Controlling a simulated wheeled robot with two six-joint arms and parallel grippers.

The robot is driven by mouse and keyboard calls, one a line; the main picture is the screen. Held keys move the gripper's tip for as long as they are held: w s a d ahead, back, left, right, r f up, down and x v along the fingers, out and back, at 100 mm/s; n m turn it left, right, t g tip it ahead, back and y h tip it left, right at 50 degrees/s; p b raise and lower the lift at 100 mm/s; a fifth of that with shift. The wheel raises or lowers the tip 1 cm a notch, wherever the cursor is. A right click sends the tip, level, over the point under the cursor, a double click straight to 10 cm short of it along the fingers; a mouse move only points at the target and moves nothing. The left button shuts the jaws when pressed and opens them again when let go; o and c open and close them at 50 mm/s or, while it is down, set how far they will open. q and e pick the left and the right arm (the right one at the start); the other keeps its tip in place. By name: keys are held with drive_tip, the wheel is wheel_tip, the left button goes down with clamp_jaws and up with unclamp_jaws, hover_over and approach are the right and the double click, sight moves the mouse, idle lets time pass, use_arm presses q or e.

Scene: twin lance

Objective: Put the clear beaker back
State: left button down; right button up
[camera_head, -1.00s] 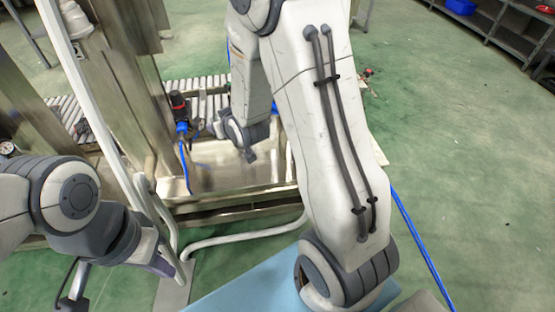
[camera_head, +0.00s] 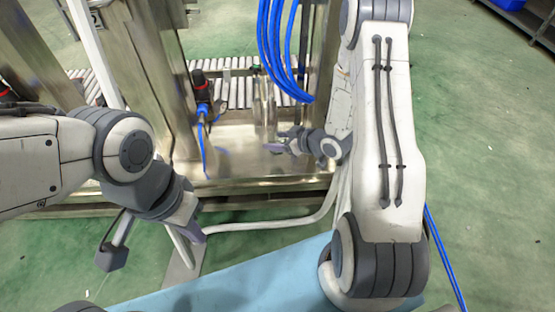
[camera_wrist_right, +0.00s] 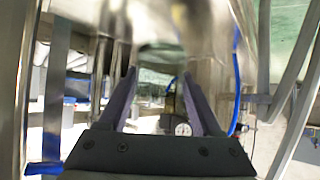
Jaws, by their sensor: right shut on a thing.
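The clear beaker (camera_head: 264,108) shows faintly as an upright see-through shape in the head view, at the fingers of my right gripper (camera_head: 277,141). That gripper is shut on it, in front of the steel machine. In the right wrist view, the purple fingers of the right gripper (camera_wrist_right: 160,108) stand apart on either side of the blurred, see-through beaker (camera_wrist_right: 158,62). Its lower end is hard to make out, so I cannot tell whether it touches the steel surface. My left gripper (camera_head: 190,218) is at the lower left, away from the beaker; its finger gap is hidden.
A steel ledge (camera_head: 235,150) lies under the right gripper, with a roller conveyor (camera_head: 238,88) behind it. Steel posts (camera_head: 150,80) and blue hoses (camera_head: 278,50) stand close around. A dark valve with a red part (camera_head: 201,88) is left of the beaker.

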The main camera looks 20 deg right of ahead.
wheel_tip(320, 180, down, 7)
drive_tip(key=b, duration=0.2)
drive_tip(key=shift+r+b, duration=0.15)
drive_tip(key=shift+b, duration=0.25)
drive_tip(key=shift+r, duration=0.15)
drive_tip(key=o, duration=1.5)
